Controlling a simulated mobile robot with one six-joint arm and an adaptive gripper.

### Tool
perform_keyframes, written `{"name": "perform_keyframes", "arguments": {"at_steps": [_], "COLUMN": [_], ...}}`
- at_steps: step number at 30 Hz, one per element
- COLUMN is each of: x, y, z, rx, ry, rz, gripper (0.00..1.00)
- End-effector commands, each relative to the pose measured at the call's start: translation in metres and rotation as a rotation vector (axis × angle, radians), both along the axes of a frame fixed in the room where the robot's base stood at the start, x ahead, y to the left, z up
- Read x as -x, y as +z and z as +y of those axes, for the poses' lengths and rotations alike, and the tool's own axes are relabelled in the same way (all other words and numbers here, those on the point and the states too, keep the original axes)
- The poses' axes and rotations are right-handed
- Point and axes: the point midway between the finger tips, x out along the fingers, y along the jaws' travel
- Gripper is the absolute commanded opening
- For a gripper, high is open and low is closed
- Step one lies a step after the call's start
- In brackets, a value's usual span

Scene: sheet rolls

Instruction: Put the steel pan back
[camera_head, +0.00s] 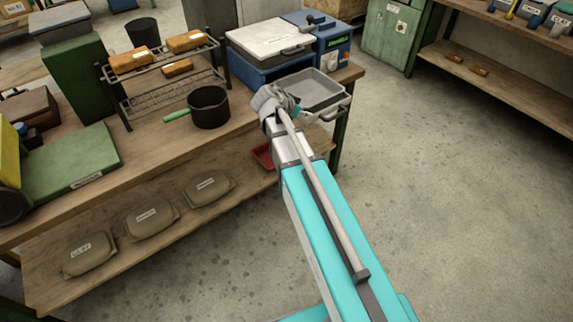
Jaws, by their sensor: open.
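A grey rectangular steel pan (322,88) with raised walls and a dark handle at its right end is at the right end of the workbench (236,131), in front of the blue machine. It looks empty. I cannot tell whether it rests fully on the bench or overhangs the front edge. My gripper (287,103) is at the pan's left near corner, very close to it. It is open, though its fingers are small and partly hidden by the wrist. I cannot tell whether it touches the pan.
A black saucepan (210,108) with a green handle stands left of my gripper. A red tray (262,156) sits on the lower shelf. Floor at right is clear.

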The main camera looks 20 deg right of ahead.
Motion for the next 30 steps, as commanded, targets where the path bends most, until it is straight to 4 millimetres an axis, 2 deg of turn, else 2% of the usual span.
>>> {"name": "perform_keyframes", "arguments": {"at_steps": [1, 9, 18, 24, 30], "x": [0.014, 0.074, 0.140, 0.169, 0.179], "y": [-0.007, -0.042, -0.066, -0.071, -0.071], "z": [0.003, 0.034, 0.081, 0.107, 0.118], "rx": [-0.025, -0.204, -0.416, -0.511, -0.544], "ry": [0.027, 0.277, 0.682, 0.925, 1.028], "rz": [0.057, 0.394, 0.670, 0.756, 0.779], "gripper": [0.43, 0.43, 0.43, 0.43, 0.43]}}
